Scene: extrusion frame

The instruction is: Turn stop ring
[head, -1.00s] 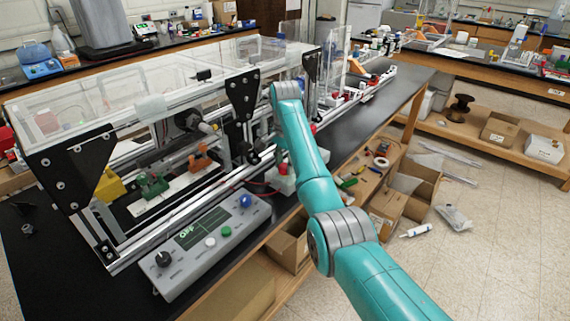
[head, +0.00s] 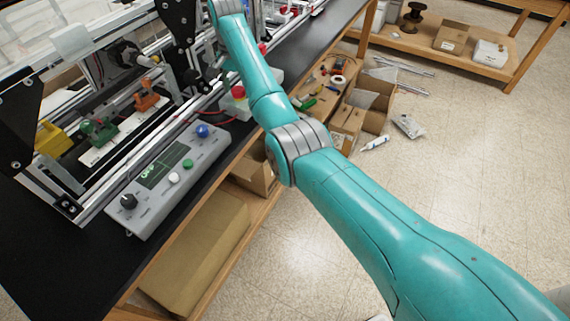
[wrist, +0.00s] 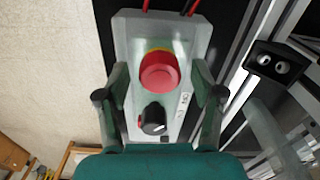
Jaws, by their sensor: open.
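The red button also shows small in the head view (head: 238,92), beside my arm. My gripper (wrist: 158,82) is open in the wrist view, with one finger on each side of the button. I see nothing between the fingers being gripped, and cannot tell whether either finger touches the box. My gripper is not clear in the head view.
Red wires (wrist: 168,8) leave the box's far end. A metal extrusion frame (wrist: 236,88) and a black bracket (wrist: 280,63) stand close at the right. A grey control panel (head: 168,180) lies in front of the frame.

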